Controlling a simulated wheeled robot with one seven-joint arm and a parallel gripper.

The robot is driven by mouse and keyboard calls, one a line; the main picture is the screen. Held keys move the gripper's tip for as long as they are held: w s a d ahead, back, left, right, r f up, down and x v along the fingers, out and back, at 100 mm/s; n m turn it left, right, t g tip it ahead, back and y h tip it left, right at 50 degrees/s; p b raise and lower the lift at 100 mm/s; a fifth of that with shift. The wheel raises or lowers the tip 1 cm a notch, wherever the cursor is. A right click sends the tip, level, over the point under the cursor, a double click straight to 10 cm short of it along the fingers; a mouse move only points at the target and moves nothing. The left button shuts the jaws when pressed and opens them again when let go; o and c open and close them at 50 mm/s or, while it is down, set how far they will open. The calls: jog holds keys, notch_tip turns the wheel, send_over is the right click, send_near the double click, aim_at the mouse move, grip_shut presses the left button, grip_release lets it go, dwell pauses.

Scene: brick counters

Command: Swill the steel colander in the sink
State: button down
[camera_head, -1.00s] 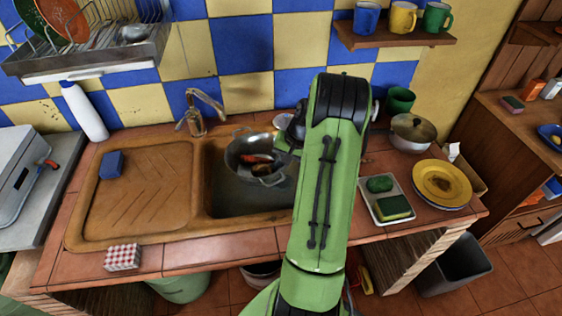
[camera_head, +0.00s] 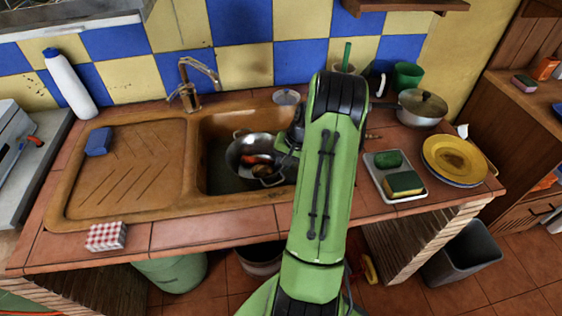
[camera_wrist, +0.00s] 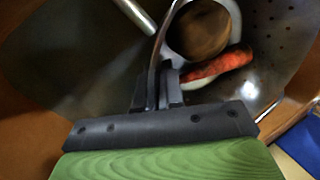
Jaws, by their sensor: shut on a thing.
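The steel colander (camera_head: 238,153) is inside the sink basin (camera_head: 217,128), towards its right side. It holds a brown round thing and an orange-red long thing, also seen in the wrist view. The colander's perforated wall (camera_wrist: 278,35) fills the upper right of the wrist view. My gripper (camera_wrist: 170,88) is shut on the colander's rim or handle; the exact contact is hard to make out. In the head view my arm hides the right edge of the sink and most of the gripper. The tap (camera_head: 188,88) stands behind the sink; no water stream is visible.
Left of the basin is the drainboard (camera_head: 130,170) with a blue sponge (camera_head: 99,141). A white bottle (camera_head: 70,85) stands behind it. On the right are a sponge tray (camera_head: 385,180), yellow plate (camera_head: 455,158) and lidded pot (camera_head: 421,107). A checked box (camera_head: 106,236) sits at the front edge.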

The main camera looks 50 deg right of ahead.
jog(key=shift+f+b, duration=2.15)
jog(key=shift+f, duration=1.4)
jog(key=shift+r, duration=0.1)
jog(key=shift+r+p, duration=0.55)
jog(key=shift+f+b, duration=0.4)
jog(key=shift+f, duration=0.25)
jog(key=shift+r, duration=0.1)
jog(key=shift+r+p, duration=0.5)
jog(key=shift+r, duration=0.05)
